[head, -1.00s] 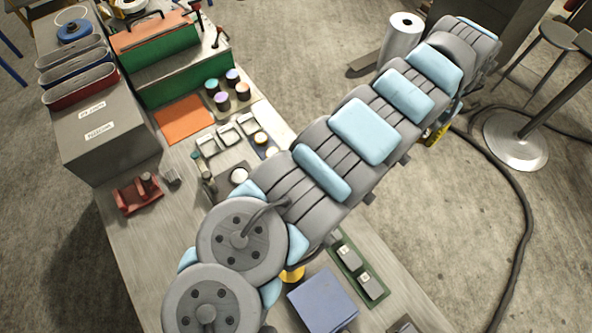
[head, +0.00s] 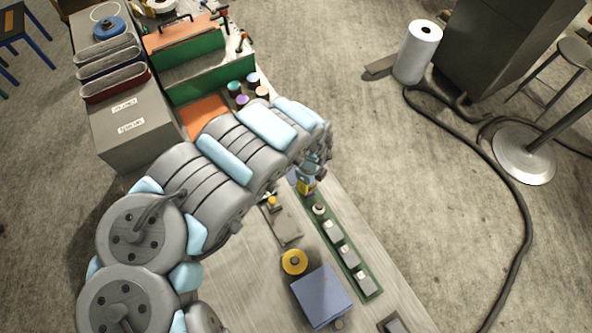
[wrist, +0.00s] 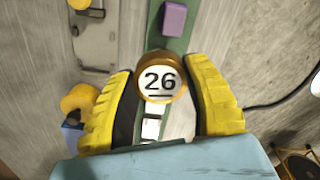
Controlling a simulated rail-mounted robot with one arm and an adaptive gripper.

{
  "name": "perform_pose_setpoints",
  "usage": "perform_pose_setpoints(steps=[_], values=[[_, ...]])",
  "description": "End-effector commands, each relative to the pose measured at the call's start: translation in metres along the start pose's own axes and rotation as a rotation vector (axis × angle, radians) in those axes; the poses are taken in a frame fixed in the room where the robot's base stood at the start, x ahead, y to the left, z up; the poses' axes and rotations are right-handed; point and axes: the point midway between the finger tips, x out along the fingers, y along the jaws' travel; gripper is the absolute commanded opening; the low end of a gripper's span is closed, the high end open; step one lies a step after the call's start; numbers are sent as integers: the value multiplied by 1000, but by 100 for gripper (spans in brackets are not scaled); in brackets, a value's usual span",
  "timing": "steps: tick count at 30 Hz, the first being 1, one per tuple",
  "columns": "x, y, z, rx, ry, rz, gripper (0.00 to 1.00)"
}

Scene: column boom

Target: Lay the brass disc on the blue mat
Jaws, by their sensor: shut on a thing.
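My gripper (wrist: 160,95) has its two yellow fingers on either side of the brass disc (wrist: 161,98), shut on it. The disc has a brass rim and a white face marked "26". In the wrist view the disc appears in front of a green strip. In the head view the yellow fingers of my gripper (head: 306,186) are near the strip's far end; I cannot make out the disc there. The blue mat (head: 322,298), a blue square, lies nearer the camera, left of the strip and apart from my gripper. A blue corner (wrist: 72,134) shows in the wrist view.
The green strip (head: 372,291) carries several pale blocks. A yellow round piece (head: 294,262) with a grey centre stands close by the blue mat. A grey plate (head: 284,226) lies farther back. Grey boxes and a green toolbox (head: 210,80) stand at the far left.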

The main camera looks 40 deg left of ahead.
Motion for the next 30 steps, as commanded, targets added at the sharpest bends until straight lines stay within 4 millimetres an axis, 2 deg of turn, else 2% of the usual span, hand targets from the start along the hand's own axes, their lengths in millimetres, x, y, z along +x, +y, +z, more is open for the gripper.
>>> perform_pose_setpoints(steps=[1,6,11,17,30], values=[[0,16,11,33,1,4,9],[9,51,32,146,2,3,9],[14,63,41,194,0,-1,9],[25,58,46,204,-2,0,9],[41,26,57,204,2,-1,9]])
